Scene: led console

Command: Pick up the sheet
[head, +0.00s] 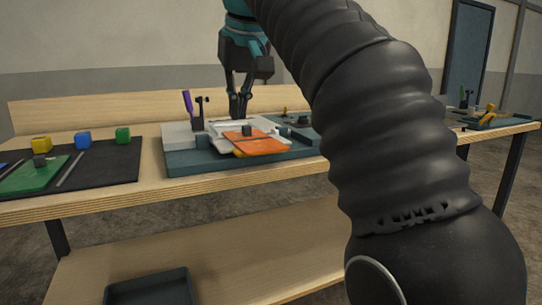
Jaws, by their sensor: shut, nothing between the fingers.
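An orange sheet (262,146) lies tilted at the front of a console with a dark teal base (190,165) on the workbench. A small dark block (247,130) stands at the sheet's back edge. A green sheet (28,180) with a dark block on it lies on the black mat at the left. My gripper (240,112) points down over the console, behind the orange sheet. Its fingers are shut and empty. I cannot tell whether the fingertips touch the console.
A purple-handled tool (188,102) stands upright left of my gripper. A dark tray (150,287) lies on the lower shelf.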

